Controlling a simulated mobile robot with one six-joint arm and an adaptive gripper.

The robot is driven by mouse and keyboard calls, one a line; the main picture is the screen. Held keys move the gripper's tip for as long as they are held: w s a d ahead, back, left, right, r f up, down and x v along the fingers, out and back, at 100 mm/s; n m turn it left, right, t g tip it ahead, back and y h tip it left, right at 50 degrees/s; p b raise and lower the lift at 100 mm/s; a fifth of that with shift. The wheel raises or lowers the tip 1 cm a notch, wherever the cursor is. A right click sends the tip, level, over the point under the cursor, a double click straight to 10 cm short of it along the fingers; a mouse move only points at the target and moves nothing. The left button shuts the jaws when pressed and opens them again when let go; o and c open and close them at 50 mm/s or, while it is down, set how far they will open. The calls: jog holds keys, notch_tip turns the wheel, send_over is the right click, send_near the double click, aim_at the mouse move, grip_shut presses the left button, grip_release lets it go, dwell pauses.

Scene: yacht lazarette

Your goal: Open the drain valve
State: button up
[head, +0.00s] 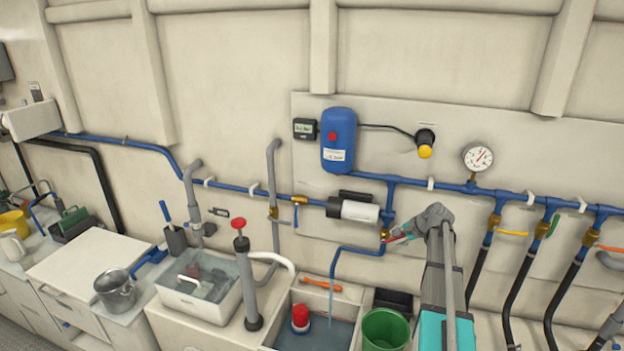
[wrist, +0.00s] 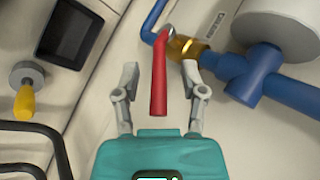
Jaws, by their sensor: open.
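The drain valve (head: 385,234) is a small brass body below the blue pipe tee. It also shows in the wrist view (wrist: 186,47). Its red lever (wrist: 159,80) sticks out roughly crosswise to the pipe. My gripper (head: 407,234) is at the valve from the right. In the wrist view my gripper (wrist: 160,72) has its two grey fingers spread, one on each side of the lever, with gaps visible. A thin blue drain pipe (head: 345,249) leads left and down from the valve. A thin pale line below its end looks like water above the basin.
A white pump (head: 358,212) is left of the valve, with a blue tank (head: 338,140) above. A green bucket (head: 385,330) stands below my arm. The basin (head: 350,333) holds water and a red-topped item (head: 300,318). Hoses with coloured levers (head: 512,233) are to the right.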

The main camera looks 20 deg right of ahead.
jog(key=s+a+f+n+g+b, duration=0.1)
jog(key=s+a+f+n, duration=0.15)
jog(key=a, duration=0.45)
jog(key=s+a+f+n+g, duration=0.1)
jog(key=s+a+n+g, duration=0.15)
jog(key=a, duration=0.55)
jog(key=s+a+f+n+g+b, duration=0.1)
jog(key=s+a+f+n, duration=0.15)
jog(key=a, duration=0.45)
jog(key=s+a+f+n+g+h+b, duration=0.1)
jog(key=s+a+f+n+g+h, duration=0.1)
jog(key=s+a+n, duration=0.5)
jog(key=s+a+h, duration=0.1)
jog(key=s+a, duration=0.5)
jog(key=shift+s+n+g+h, duration=0.3)
jog(key=shift+n+g, duration=0.05)
jog(key=shift+d, duration=0.1)
